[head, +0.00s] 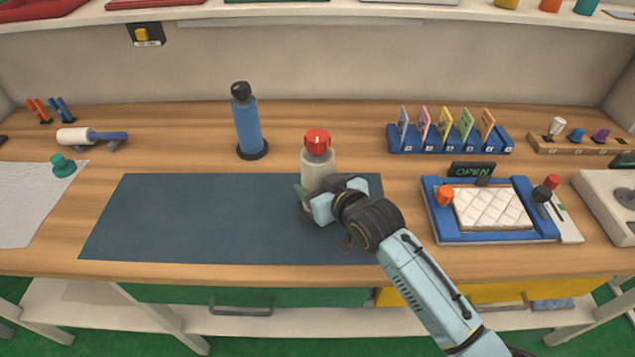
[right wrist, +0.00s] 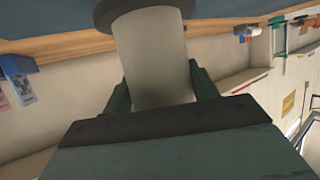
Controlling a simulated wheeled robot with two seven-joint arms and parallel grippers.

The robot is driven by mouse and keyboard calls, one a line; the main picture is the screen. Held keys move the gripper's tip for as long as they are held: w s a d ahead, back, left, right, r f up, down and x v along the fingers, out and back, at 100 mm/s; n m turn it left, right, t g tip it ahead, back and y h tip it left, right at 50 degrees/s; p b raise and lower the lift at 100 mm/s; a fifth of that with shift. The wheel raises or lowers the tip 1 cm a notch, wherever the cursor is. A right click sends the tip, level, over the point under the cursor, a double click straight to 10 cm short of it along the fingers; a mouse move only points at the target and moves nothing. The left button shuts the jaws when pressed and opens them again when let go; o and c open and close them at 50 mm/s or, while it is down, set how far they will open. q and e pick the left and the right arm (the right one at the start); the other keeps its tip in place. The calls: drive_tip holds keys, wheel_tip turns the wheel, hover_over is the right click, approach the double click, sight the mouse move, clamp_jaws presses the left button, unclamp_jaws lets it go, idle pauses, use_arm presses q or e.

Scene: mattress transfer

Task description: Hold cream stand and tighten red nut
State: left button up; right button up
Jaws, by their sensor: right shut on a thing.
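The cream stand (head: 318,163) is upright at the right part of the dark blue mat (head: 200,215). The red nut (head: 317,141) sits on its top. My right gripper (head: 312,198) is shut on the stand's lower body from the front right. In the right wrist view the cream stand (right wrist: 155,60) fills the space between the two dark green fingers of my right gripper (right wrist: 162,88). The red nut is out of the right wrist view. The stand's foot is partly hidden by the gripper in the head view. My left gripper is not in view.
A blue bottle-like stand with a black cap (head: 246,122) stands behind the mat. A blue rack of coloured cards (head: 450,138) is at the back right. A blue tray with a quilted white pad (head: 492,208) lies right of my arm. The mat's left part is clear.

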drive_tip(key=shift+f+b, duration=0.75)
drive_tip(key=shift+f, duration=0.4)
drive_tip(key=shift+w, duration=0.1)
